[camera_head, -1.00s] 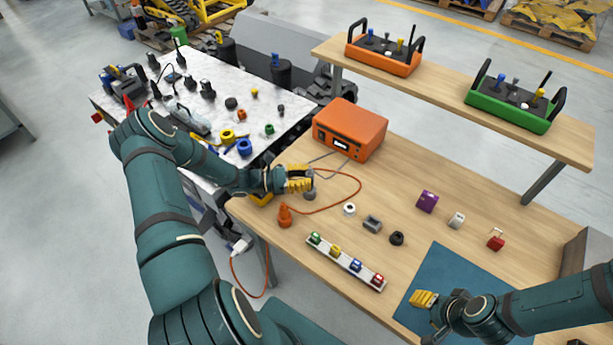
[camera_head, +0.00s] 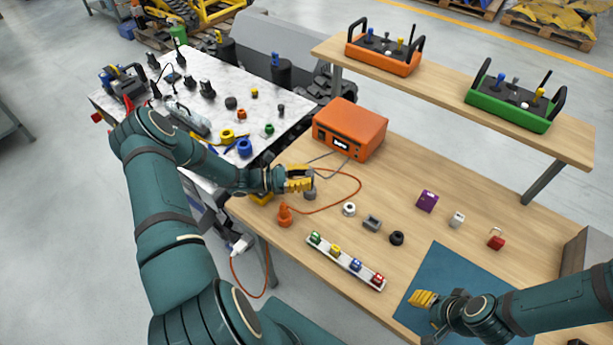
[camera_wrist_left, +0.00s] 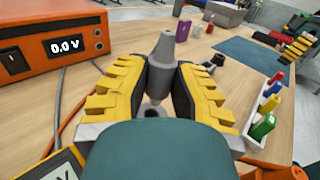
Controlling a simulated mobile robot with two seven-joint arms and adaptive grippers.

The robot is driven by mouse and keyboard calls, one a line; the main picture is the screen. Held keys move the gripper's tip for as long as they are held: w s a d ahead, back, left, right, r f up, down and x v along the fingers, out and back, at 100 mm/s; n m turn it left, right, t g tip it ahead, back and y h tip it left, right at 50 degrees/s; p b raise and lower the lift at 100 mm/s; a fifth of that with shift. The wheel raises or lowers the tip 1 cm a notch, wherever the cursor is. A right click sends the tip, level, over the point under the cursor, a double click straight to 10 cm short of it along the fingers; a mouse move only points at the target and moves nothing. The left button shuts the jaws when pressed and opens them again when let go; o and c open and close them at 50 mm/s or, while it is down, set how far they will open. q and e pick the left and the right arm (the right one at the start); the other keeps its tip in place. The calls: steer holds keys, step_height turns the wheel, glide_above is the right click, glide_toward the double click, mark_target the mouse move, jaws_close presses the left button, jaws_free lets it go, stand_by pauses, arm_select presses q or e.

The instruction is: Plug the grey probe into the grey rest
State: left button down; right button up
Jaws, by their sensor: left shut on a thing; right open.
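The grey probe (camera_wrist_left: 160,78) is held between the yellow fingers of my left gripper (camera_wrist_left: 157,92), with its narrow end pointing up in the left wrist view. I cannot tell whether probe and rest touch. My right gripper (camera_head: 424,299) is open and empty over the blue mat.
An orange meter box (camera_head: 350,130) stands behind the left gripper, with cables running from it. The blue mat (camera_head: 455,265) is mostly clear.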

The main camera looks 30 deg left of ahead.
mark_target(307, 173)
arm_select(q)
steer(key=shift+f, duration=0.25)
arm_select(e)
steer(key=shift+f, duration=0.25)
arm_select(q)
steer(key=shift+r, duration=0.35)
arm_select(e)
steer(key=shift+r, duration=0.3)
arm_select(q)
steer(key=shift+r+p, duration=1.45)
steer(key=shift+r, duration=0.55)
arm_select(e)
steer(key=shift+r, duration=1.4)
arm_select(q)
steer(key=shift+f, duration=0.1)
